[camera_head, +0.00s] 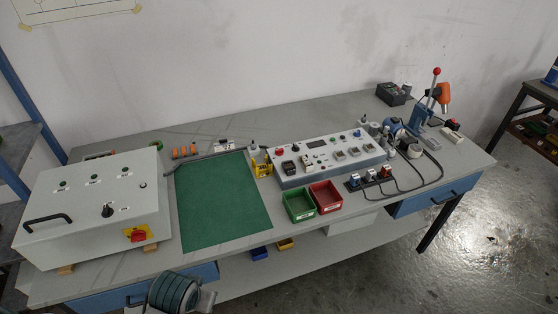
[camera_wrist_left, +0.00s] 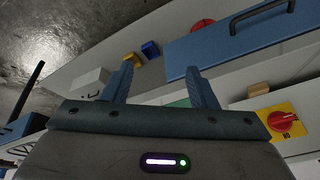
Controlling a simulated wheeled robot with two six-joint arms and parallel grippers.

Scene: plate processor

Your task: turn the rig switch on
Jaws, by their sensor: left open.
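A red rotary switch on a yellow plate (camera_head: 138,234) sits on the front lower right of the grey cabinet (camera_head: 85,215) at the left of the bench. In the left wrist view the switch (camera_wrist_left: 286,121) shows upside down at the right edge; its exact setting is unclear. The grey test rig (camera_head: 330,152), with buttons, a display and a red knob, stands mid-bench; its small switches are too small to read. My left gripper (camera_wrist_left: 163,85) is open and empty, apart from the switch. A part of my left arm shows at the bottom of the head view. My right gripper is not in view.
A green mat (camera_head: 222,205) lies between cabinet and rig. A green bin (camera_head: 299,206) and a red bin (camera_head: 326,197) stand before the rig. A blue drawer (camera_wrist_left: 250,35) with a handle is under the bench. Cables and a lever press (camera_head: 435,92) occupy the right.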

